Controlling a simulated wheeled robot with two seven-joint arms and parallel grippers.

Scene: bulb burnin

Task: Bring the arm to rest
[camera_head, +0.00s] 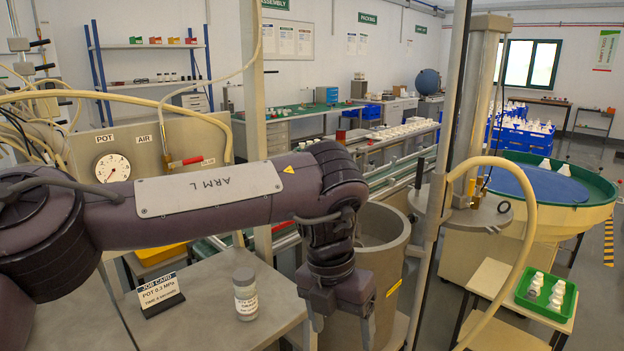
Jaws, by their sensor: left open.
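My left arm comes in from the left across the view, with its wrist bent down. My left gripper (342,325) points downward, open, at the right edge of the grey bench (225,290). Nothing shows between its fingers. It hangs in front of a large grey pot (385,225), hiding part of it. A white jar with a grey lid (245,295) stands upright on the bench, left of the gripper and apart from it. My right gripper is not in view.
A job card stand (160,294) sits on the bench. A panel with a gauge (112,168) and red-handled valve (184,162) stands behind my arm. A pale hose (530,200) and a post are right of the pot. A green tray (545,295) of bulbs rests on a side table.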

